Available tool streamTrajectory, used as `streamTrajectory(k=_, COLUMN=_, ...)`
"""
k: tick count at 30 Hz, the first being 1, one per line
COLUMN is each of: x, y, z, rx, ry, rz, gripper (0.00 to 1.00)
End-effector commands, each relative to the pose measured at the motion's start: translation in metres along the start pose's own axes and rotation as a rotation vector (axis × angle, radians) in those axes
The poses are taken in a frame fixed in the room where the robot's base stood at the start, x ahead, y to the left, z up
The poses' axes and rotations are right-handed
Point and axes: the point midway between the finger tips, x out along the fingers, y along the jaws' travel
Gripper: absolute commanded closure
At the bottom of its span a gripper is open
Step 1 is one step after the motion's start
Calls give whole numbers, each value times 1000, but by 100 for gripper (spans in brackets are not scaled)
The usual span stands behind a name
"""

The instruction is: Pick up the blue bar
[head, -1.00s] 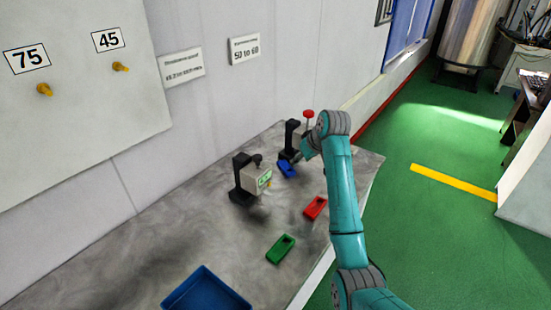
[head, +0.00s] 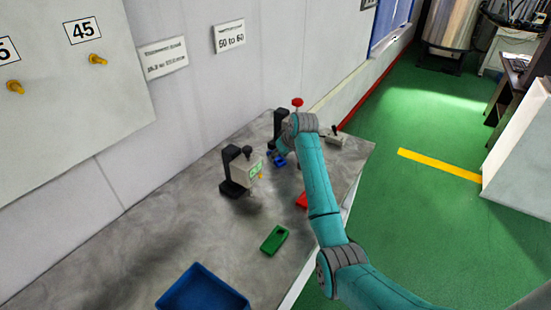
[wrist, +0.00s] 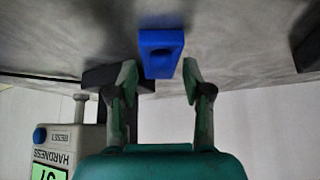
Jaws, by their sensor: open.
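The blue bar (head: 279,161) lies on the grey table near the black stand, partly hidden by my arm in the head view. In the wrist view the blue bar (wrist: 160,62), with a recess in its top, shows at the top centre, in line with the gap between my fingertips. My gripper (wrist: 160,75) is open with nothing held. Its fingers point toward the bar, one on each side of its near end. I cannot tell whether they touch it.
A hardness tester (head: 240,170) stands on the table (head: 150,220), and also at lower left in the wrist view (wrist: 65,145). A black stand (head: 281,124), a small lever device (head: 335,135), a red bar (head: 302,201), a green bar (head: 274,240) and a blue bin (head: 203,290) are around.

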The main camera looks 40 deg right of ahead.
Motion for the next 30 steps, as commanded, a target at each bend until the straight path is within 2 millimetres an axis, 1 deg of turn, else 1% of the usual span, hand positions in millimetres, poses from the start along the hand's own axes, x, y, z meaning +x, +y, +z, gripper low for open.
streamTrajectory(k=1, x=6, y=0, z=0, rx=0, ry=-1, rz=0, gripper=50)
streamTrajectory(k=4, x=13, y=0, z=0, rx=0, ry=0, rz=0, gripper=50)
streamTrajectory(k=11, x=14, y=0, z=0, rx=0, ry=2, rz=1, gripper=50)
streamTrajectory(k=12, x=14, y=0, z=0, rx=0, ry=1, rz=1, gripper=53)
streamTrajectory(k=14, x=14, y=0, z=0, rx=0, ry=1, rz=1, gripper=68)
streamTrajectory(k=15, x=14, y=0, z=0, rx=0, ry=1, rz=1, gripper=78)
streamTrajectory(k=17, x=14, y=0, z=0, rx=0, ry=1, rz=1, gripper=92)
streamTrajectory(k=26, x=13, y=0, z=-1, rx=0, ry=1, rz=0, gripper=92)
streamTrajectory(k=30, x=8, y=0, z=-4, rx=-1, ry=2, rz=1, gripper=92)
